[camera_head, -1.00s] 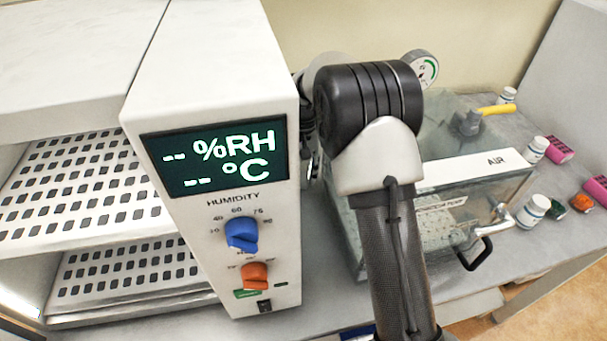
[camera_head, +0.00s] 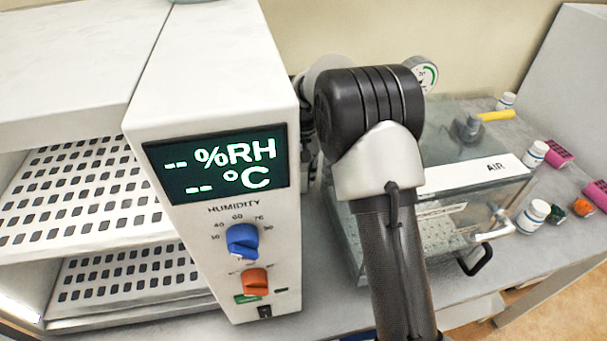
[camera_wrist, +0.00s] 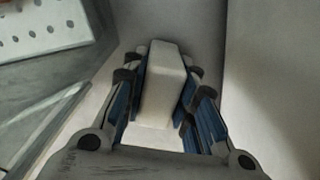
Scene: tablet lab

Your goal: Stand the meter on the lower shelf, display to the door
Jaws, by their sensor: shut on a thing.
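My gripper (camera_wrist: 160,80) has blue-padded fingers shut on a pale, block-shaped thing (camera_wrist: 165,92), which I take to be the meter. Its display does not show in the wrist view. In the head view my arm hides or leaves out of frame both the gripper and the meter. The humidity chamber (camera_head: 215,75) stands at the left, with its blank-reading panel facing me. Inside it are a perforated upper shelf (camera_head: 85,200) and a perforated lower shelf (camera_head: 125,277). I cannot make out the chamber door clearly.
Small white bottles (camera_head: 533,215) and pink boxes (camera_head: 557,153) stand further right. Both shelves look empty where visible.

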